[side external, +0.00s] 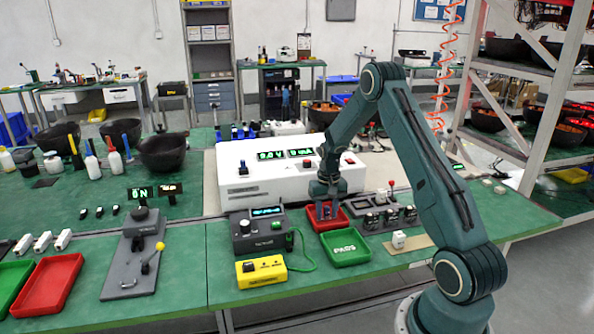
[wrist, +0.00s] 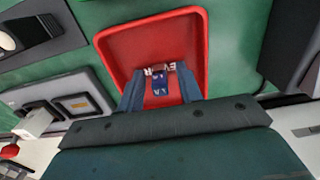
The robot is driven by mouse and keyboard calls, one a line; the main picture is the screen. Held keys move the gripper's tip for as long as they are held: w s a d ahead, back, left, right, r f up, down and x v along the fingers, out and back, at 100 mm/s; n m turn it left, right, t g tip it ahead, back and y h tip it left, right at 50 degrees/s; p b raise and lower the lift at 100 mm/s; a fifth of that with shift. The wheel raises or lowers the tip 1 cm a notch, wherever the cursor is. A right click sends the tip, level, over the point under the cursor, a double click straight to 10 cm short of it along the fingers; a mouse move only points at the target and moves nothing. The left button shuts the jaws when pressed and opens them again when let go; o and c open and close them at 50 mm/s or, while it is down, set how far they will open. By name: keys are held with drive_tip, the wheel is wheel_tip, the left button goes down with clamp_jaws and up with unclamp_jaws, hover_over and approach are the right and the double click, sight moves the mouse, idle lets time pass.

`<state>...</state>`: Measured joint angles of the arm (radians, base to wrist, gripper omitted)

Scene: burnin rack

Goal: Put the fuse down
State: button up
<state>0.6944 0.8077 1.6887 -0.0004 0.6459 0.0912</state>
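The red tray (side external: 341,222) sits on the green bench behind the green tray marked PASS (side external: 346,248). My gripper (side external: 326,212) points down into the red tray. In the wrist view the red tray (wrist: 120,45) lies under my gripper (wrist: 160,84), whose fingers stand apart. A small blue piece, seemingly the fuse (wrist: 161,87), is between the fingers, with red tray showing on both sides of it. White lettering beside it is partly hidden. The fuse cannot be made out in the side view, and its exact contact with the tray floor is unclear.
A grey fixture with several sockets (side external: 388,218) stands right of the red tray. A grey meter (side external: 262,232) and a yellow device (side external: 261,271) stand to the left. The white console (side external: 255,180) is behind. A small white block (side external: 399,239) is at the right front.

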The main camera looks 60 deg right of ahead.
sight(327, 207)
drive_tip(key=shift+r, duration=0.15)
wheel_tip(327, 207, up, 10)
drive_tip(key=shift+r, duration=1.05)
